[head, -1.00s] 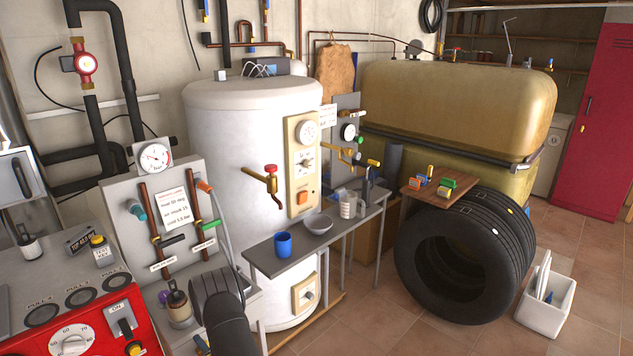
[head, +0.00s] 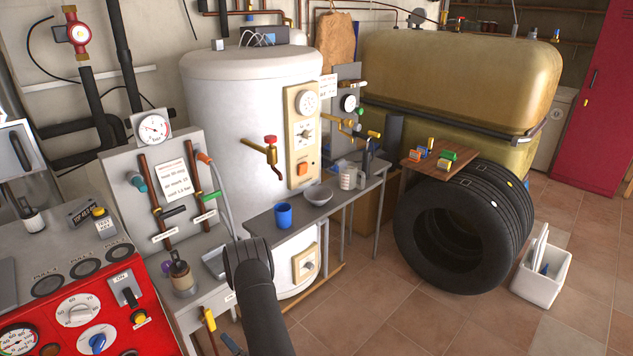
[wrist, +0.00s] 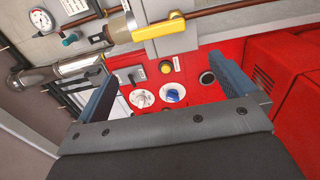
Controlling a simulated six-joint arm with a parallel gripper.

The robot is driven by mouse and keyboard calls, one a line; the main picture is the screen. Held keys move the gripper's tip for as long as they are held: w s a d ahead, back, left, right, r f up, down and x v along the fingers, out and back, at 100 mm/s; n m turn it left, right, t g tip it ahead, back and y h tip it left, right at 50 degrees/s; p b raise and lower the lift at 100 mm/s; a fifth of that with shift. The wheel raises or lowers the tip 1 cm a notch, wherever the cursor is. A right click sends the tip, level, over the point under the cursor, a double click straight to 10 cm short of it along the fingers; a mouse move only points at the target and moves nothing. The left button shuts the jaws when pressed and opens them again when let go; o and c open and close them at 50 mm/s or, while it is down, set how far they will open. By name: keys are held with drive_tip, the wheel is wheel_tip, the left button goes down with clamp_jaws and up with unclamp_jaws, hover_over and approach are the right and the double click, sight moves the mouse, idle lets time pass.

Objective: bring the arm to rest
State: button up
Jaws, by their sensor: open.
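My gripper (wrist: 168,88) shows in the wrist view, with its two blue fingers wide apart and nothing between them. It faces the red boiler panel (wrist: 190,65), where a white dial (wrist: 143,98) and a blue knob (wrist: 173,93) show between the fingers. The gap to the panel is hard to judge. In the head view my dark arm (head: 262,300) rises from the bottom edge, in front of the grey bench. The gripper itself cannot be made out there.
The red boiler (head: 95,310) stands at the lower left. A small table (head: 330,210) holds a blue cup (head: 283,214), a bowl (head: 318,194) and a measuring jug (head: 349,177). Tires (head: 455,240) and a white bin (head: 541,275) stand right. Tiled floor (head: 400,325) is clear at lower right.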

sight(213, 321)
drive_tip(key=x, duration=1.4)
drive_tip(key=shift+w+a+m, duration=0.1)
drive_tip(key=shift+w+m, duration=0.1)
drive_tip(key=shift+m, duration=0.1)
drive_tip(key=m, duration=0.2)
drive_tip(key=w+d+m, duration=0.1)
drive_tip(key=shift+m, duration=0.4)
drive_tip(key=m, duration=0.3)
drive_tip(key=w+d+m, duration=0.1)
drive_tip(key=shift+f, duration=0.2)
drive_tip(key=shift+w+d+f+m, duration=0.2)
drive_tip(key=shift+f+m, duration=0.1)
drive_tip(key=shift+m, duration=1.1)
drive_tip(key=shift+w+d+f+m, duration=0.15)
drive_tip(key=shift+d+f+m, duration=0.15)
drive_tip(key=shift+m, duration=1.1)
drive_tip(key=shift+w+d+f+m, duration=0.2)
drive_tip(key=shift+f+m, duration=0.15)
drive_tip(key=shift+m, duration=1.05)
